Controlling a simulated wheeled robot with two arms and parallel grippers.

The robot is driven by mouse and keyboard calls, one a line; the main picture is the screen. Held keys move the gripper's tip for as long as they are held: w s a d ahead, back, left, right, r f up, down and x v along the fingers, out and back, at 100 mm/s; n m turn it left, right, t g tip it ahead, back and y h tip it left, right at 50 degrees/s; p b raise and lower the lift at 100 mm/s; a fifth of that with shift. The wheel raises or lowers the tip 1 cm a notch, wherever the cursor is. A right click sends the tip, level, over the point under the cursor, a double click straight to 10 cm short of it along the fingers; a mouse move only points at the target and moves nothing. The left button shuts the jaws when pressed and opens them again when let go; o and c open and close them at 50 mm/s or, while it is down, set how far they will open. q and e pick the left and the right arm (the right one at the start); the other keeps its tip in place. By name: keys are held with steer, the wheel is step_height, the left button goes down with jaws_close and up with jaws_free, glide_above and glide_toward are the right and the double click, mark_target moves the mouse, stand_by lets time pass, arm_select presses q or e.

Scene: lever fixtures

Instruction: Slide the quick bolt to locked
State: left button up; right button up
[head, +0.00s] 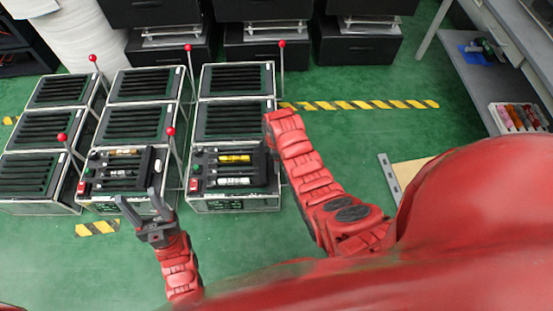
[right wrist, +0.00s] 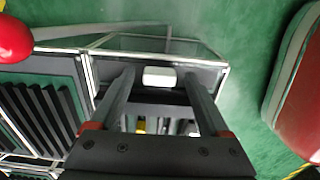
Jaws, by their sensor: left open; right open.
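In the head view, the right-hand front fixture (head: 234,204) is a framed box with a yellow and a white cylinder, a green button and a red switch on top. Its right end is partly hidden by my right arm. In the right wrist view, a small white block (right wrist: 160,77) sits on a dark fixture edge. I cannot tell for sure that it is the quick bolt's handle. My right gripper (right wrist: 160,90) is open, its fingers either side of the block in the picture; contact is unclear. My left gripper (head: 140,203) is open and empty at the middle front fixture.
The middle front fixture (head: 115,207) has a similar top. Levers with red balls (head: 171,131) stand up between the fixture rows; one red ball (right wrist: 12,40) is close in the right wrist view. Black cabinets (head: 358,43) stand behind.

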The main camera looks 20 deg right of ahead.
jaws_close()
stand_by(0.3)
stand_by(1.1)
